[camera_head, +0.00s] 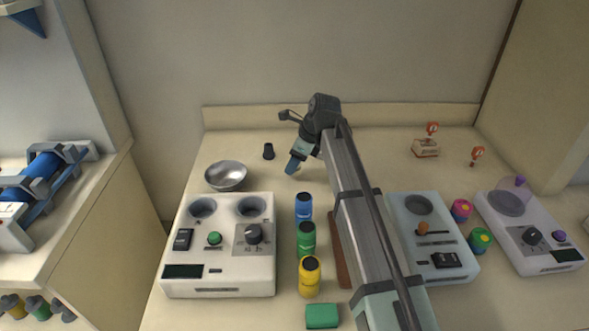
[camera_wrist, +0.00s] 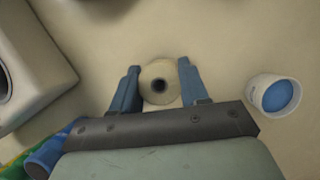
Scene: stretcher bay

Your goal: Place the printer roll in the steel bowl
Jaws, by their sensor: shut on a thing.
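The printer roll (camera_wrist: 160,83) is a cream ring with a dark hole, seen end-on in the wrist view. My gripper (camera_wrist: 158,85) is shut on it, with one blue finger at each side. In the head view my gripper (camera_head: 291,170) is low over the back of the counter, and the roll cannot be made out there. The steel bowl (camera_head: 226,176) stands to the left of my gripper, behind the white two-well device. I cannot see into its full depth, but no roll shows in it.
A small black piece (camera_head: 268,151) stands between bowl and gripper, farther back. The white device (camera_head: 218,280) lies front left. Blue (camera_head: 303,207), green (camera_head: 306,240) and yellow (camera_head: 309,277) bottles stand in front. A white cup with blue inside (camera_wrist: 276,95) is right in the wrist view.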

